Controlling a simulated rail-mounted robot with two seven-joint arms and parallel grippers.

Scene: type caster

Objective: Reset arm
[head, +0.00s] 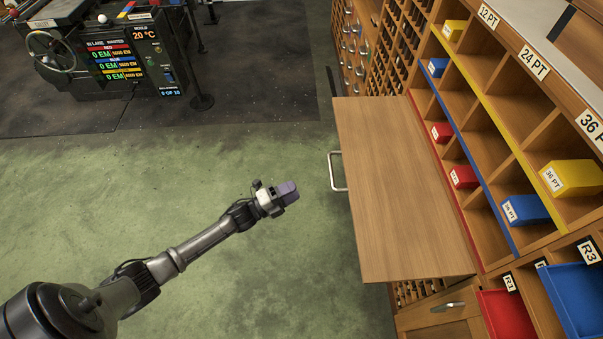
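My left arm comes in from the lower left and reaches over the green floor. Its gripper (288,193) has purple-grey fingers that look close together, but I cannot make out whether there is a gap between them. Nothing shows in it. It hangs in free space to the left of the wooden pull-out board (400,190), apart from the board's metal handle (337,171). My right arm and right gripper are not in view.
A wooden cabinet of compartments on the right holds yellow (572,178), blue (525,210) and red (463,177) blocks. Red (507,315) and blue (575,298) trays sit at lower right. A dark machine (120,55) with a display stands at upper left. The green floor between is clear.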

